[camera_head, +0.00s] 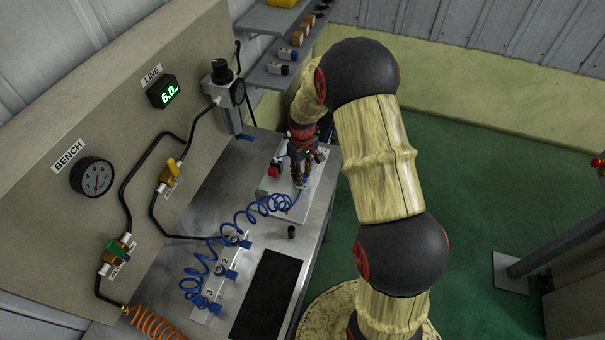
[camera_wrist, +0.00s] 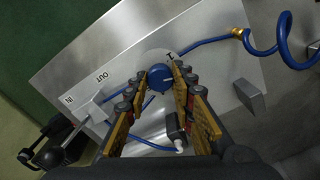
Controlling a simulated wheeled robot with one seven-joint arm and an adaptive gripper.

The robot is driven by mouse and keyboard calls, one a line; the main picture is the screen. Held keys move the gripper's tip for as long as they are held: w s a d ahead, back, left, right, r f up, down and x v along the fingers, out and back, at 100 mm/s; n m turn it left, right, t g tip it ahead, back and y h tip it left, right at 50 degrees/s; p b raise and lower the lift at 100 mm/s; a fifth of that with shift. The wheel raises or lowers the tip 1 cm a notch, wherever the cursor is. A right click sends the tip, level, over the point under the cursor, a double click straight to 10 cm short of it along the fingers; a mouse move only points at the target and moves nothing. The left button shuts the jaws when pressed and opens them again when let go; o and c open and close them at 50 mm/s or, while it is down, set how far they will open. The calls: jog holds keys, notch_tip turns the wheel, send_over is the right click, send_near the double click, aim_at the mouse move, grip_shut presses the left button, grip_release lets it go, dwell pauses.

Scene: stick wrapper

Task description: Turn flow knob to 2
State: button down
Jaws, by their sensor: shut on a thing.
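The blue flow knob (camera_wrist: 160,76) sits on a pale round dial on a metal plate (camera_wrist: 195,22) in the wrist view. A dial mark that looks like a 1 shows just above and right of it. My gripper (camera_wrist: 162,84) has its two fingers on either side of the knob and is shut on it. In the head view, my gripper (camera_head: 303,168) points down over the plate (camera_head: 277,207) on the bench, and the knob is hidden there. I cannot read the knob's exact setting.
A blue coiled hose (camera_head: 255,207) runs over the bench to the numbered fittings (camera_head: 222,262). A gauge (camera_head: 92,177) and a display reading 6.0 (camera_head: 163,92) are on the panel.

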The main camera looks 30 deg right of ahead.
jog(key=c, duration=1.5)
grip_release()
jog(key=shift+r, duration=0.1)
notch_tip(320, 180, up, 12)
